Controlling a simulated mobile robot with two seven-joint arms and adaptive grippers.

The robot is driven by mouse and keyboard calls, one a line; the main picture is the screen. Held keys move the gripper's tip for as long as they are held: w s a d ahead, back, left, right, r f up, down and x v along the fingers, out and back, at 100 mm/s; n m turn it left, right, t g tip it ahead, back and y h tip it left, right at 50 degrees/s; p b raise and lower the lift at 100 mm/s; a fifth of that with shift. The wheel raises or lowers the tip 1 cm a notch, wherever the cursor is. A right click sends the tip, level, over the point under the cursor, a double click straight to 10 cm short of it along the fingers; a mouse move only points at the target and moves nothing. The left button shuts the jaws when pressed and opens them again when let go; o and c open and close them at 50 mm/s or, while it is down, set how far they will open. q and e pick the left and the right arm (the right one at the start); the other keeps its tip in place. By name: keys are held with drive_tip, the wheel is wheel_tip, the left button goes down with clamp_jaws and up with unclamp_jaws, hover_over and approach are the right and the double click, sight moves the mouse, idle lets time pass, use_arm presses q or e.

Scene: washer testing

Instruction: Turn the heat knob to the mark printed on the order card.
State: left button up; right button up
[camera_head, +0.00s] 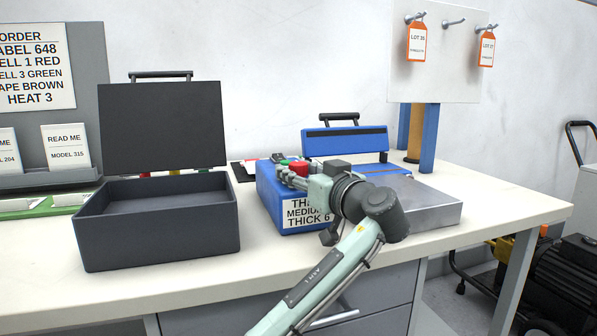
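The order card (35,68) hangs on a grey board at the left; its last line reads HEAT 3. A blue machine (270,197) with a raised lid stands mid-table. A white plate (305,214) on its front reads THIN, MEDIUM and THICK 6, partly covered by my arm. My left gripper (289,178) is over the machine's top, close to a red part (299,167). Its fingers are small and overlap the machine, so I cannot tell their opening or contact. I cannot make out the heat knob. My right gripper is out of view.
An open black case (157,240) stands left of the machine. A flat metal plate (425,205) lies at its right. READ ME cards (66,147) stand at the far left. Orange lot tags (417,42) hang at the back right. The table's right end (505,205) is clear.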

use_arm(q)
drive_tip(key=c, duration=0.8)
drive_tip(key=shift+h, duration=0.3)
drive_tip(key=shift+f+m+t+h, duration=0.1)
drive_tip(key=shift+m+t+h, duration=0.5)
drive_tip(key=shift+m+h, duration=0.5)
drive_tip(key=shift+h, duration=0.7)
drive_tip(key=m+t+h+p, duration=0.1)
drive_tip(key=m+h, duration=0.1)
drive_tip(key=h, duration=0.1)
drive_tip(key=shift+m, duration=0.4)
drive_tip(key=m+h+p, duration=0.1)
drive_tip(key=h+p, duration=0.1)
drive_tip(key=shift+h, duration=0.3)
drive_tip(key=m+h+p, duration=0.2)
drive_tip(key=h+p, duration=0.1)
drive_tip(key=shift+m+g+h, duration=0.3)
drive_tip(key=shift+m+h, duration=0.2)
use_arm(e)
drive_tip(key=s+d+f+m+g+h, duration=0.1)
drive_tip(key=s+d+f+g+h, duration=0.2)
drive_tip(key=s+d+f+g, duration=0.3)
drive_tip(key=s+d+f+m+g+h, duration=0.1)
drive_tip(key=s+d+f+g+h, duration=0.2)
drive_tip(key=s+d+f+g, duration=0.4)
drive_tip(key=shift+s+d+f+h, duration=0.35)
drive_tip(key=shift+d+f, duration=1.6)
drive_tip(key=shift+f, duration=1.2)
